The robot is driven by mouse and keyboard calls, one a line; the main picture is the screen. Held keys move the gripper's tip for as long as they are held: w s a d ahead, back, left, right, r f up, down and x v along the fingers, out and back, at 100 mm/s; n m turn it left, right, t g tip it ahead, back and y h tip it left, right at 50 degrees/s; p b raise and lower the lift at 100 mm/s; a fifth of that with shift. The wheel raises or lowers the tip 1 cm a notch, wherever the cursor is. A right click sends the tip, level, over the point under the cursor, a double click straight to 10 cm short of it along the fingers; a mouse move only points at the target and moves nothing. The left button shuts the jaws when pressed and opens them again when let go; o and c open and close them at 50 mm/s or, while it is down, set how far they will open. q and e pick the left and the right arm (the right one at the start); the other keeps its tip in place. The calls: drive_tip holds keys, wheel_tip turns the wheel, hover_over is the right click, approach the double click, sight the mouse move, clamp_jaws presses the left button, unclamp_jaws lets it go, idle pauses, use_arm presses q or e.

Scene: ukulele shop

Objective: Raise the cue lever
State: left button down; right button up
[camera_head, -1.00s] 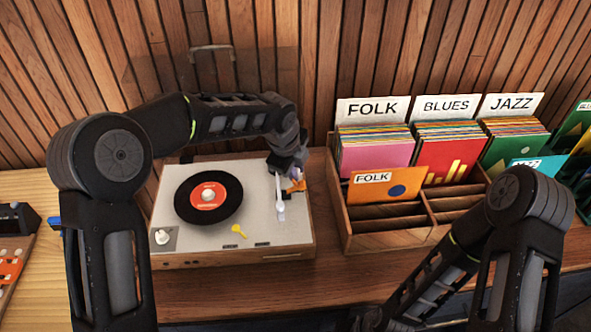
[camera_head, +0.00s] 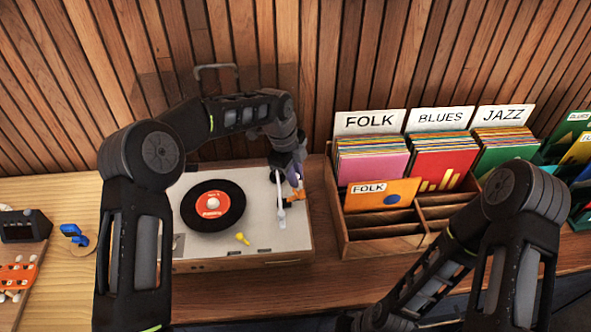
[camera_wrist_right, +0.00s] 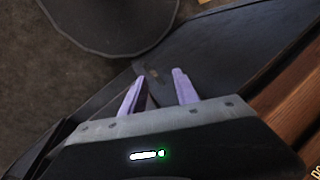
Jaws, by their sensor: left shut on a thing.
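The turntable (camera_head: 258,246) stands on the bench with a black record (camera_head: 236,208) with a red label on its platter. The white tonearm (camera_head: 279,193) runs along the right side of the deck. A small orange lever (camera_head: 298,197), which looks like the cue lever, is beside the tonearm at the deck's right edge. My left gripper (camera_head: 296,187) reaches down from behind and is shut on this lever; its fingers partly hide it. My right gripper (camera_wrist_right: 158,79) shows in the right wrist view with its lavender fingers apart and nothing between them.
A wooden record crate (camera_head: 385,245) with FOLK, BLUES and JAZZ dividers stands close to the right of the turntable. A yellow piece (camera_head: 242,238) is on the deck's front. Blue (camera_head: 74,234) and orange (camera_head: 18,274) items are at the left.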

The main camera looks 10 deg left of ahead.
use_arm(q)
drive_tip(key=c, duration=1.6)
unclamp_jaws()
drive_tip(key=shift+c, duration=0.2)
drive_tip(key=shift+r, duration=0.1)
wheel_tip(320, 180, up, 8)
drive_tip(key=a+b, duration=0.1)
drive_tip(key=b, duration=0.1)
drive_tip(key=shift+s+a+f, duration=0.2)
drive_tip(key=shift+s+f, duration=0.05)
drive_tip(key=shift+o, duration=0.2)
